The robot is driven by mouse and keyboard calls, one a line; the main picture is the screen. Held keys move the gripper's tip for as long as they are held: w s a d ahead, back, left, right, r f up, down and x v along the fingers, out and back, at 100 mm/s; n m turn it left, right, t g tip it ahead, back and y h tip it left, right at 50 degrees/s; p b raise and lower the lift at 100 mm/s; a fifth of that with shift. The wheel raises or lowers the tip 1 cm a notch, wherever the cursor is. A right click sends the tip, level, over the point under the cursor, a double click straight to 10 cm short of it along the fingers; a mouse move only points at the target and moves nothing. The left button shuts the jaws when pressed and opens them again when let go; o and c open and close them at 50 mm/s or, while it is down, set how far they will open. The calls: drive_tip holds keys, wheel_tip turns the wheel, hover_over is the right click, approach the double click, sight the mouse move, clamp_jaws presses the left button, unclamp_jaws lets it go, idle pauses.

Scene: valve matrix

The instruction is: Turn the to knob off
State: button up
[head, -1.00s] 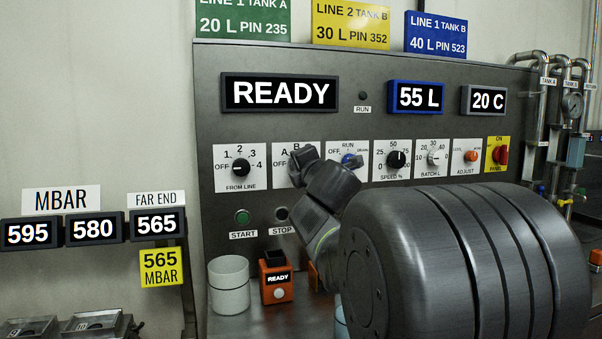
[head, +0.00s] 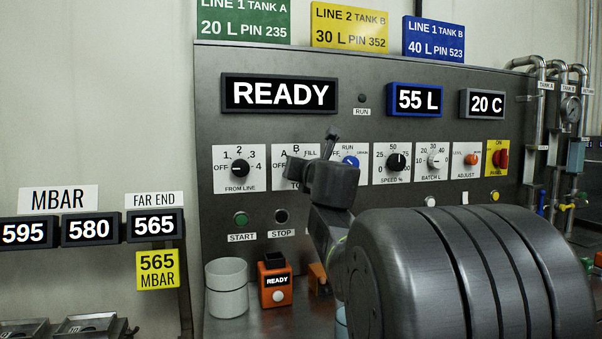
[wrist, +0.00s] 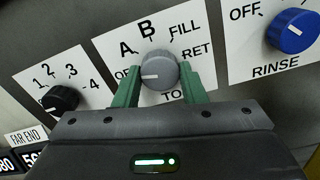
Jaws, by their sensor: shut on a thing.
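The TO knob (wrist: 160,68) is a round grey knob in the wrist view, on a white plate (wrist: 110,45) marked OFF, A, B, FILL and RET. Its white mark points left, towards the OFF label, which is partly covered by a green finger. My gripper (wrist: 158,76) has its two green fingers on either side of the knob and is shut on it. In the head view my gripper (head: 311,150) is in front of the TO plate (head: 282,152) and hides the knob.
The black FROM LINE knob (head: 240,168) is to the left and the blue RINSE knob (wrist: 292,31) to the right, both close by. START (head: 241,219) and STOP (head: 281,216) buttons are below. A white cup (head: 227,288) and an orange device (head: 275,282) stand on the ledge.

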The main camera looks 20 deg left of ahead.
drive_tip(key=shift+f+n+b, duration=0.1)
drive_tip(key=shift+n+b, duration=0.25)
drive_tip(key=shift+n, duration=0.95)
drive_tip(key=o, duration=1)
drive_tip(key=p+v, duration=0.1)
drive_tip(key=v, duration=1.3)
drive_tip(key=shift+w, duration=0.1)
